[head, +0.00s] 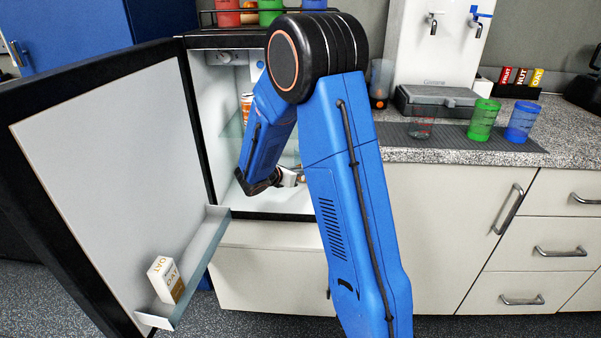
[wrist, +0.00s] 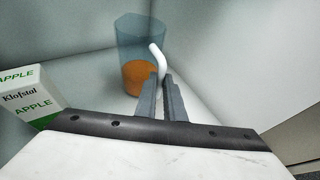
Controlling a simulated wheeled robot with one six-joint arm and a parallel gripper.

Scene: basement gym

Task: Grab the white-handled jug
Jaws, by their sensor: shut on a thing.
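The white-handled jug (wrist: 135,57) stands inside the fridge in the wrist view. It is clear bluish, with orange contents low in it, and its white handle (wrist: 154,52) is on the near right side. My gripper (wrist: 164,82) has its two grey fingers close together on the lower part of the handle. In the head view my gripper (head: 289,177) reaches into the open fridge, and my arm hides the jug there.
A green-and-white apple carton (wrist: 28,96) stands left of my gripper. The fridge door (head: 110,150) is open to the left, with an oat carton (head: 165,279) on its shelf. Green (head: 483,119) and blue cups (head: 522,122) stand on the counter at right.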

